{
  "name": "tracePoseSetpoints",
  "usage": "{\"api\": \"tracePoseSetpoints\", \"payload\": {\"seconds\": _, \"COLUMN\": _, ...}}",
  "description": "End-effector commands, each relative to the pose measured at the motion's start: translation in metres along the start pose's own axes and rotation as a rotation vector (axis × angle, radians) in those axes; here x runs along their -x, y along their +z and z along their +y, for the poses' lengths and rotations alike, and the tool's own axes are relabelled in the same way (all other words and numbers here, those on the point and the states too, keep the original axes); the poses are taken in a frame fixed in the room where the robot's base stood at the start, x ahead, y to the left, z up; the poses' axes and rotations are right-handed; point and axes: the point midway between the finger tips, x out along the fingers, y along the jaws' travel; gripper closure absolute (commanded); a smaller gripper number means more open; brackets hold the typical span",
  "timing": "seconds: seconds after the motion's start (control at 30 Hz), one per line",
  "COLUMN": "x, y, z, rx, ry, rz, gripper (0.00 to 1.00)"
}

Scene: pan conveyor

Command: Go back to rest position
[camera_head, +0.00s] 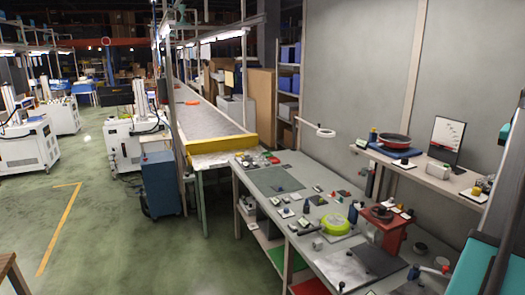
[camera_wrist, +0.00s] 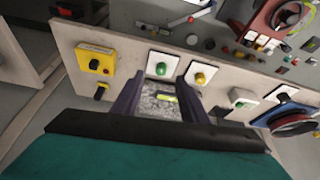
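My gripper (camera_wrist: 158,78) shows in the wrist view as two dark fingers spread apart. I see no object held between them; a speckled grey patch with a small yellow-green mark shows in the gap. The fingertips point toward a pale panel (camera_wrist: 130,50) with push buttons; I cannot tell how far away it is. In the head view my gripper is not in sight, and only a teal part of my arm shows at the right edge. A green pan (camera_head: 335,223) lies on the workbench (camera_head: 270,180). A red pan (camera_head: 394,141) sits on the wall shelf.
The long conveyor (camera_head: 215,117) with a yellow end (camera_head: 222,144) stands behind the bench. A blue cabinet (camera_head: 161,184) is left of it. Small controls crowd the bench. A yellow button box (camera_wrist: 95,61) shows in the wrist view. Green floor at left is open.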

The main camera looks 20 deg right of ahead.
Motion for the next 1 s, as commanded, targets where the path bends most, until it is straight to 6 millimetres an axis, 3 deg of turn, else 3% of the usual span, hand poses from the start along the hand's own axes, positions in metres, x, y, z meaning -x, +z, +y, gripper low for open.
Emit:
{"api": "tracePoseSetpoints", "payload": {"seconds": 0.27, "x": -0.033, "y": 0.025, "z": -0.045, "rx": 0.068, "ry": -0.021, "rz": -0.020, "gripper": 0.60}}
{"api": "tracePoseSetpoints", "payload": {"seconds": 0.47, "x": -0.068, "y": 0.058, "z": -0.099, "rx": 0.149, "ry": -0.046, "rz": -0.041, "gripper": 0.60}}
{"api": "tracePoseSetpoints", "payload": {"seconds": 0.77, "x": -0.135, "y": 0.145, "z": -0.203, "rx": 0.323, "ry": -0.093, "rz": -0.085, "gripper": 0.60}}
{"api": "tracePoseSetpoints", "payload": {"seconds": 1.0, "x": -0.180, "y": 0.230, "z": -0.275, "rx": 0.463, "ry": -0.130, "rz": -0.119, "gripper": 0.60}}
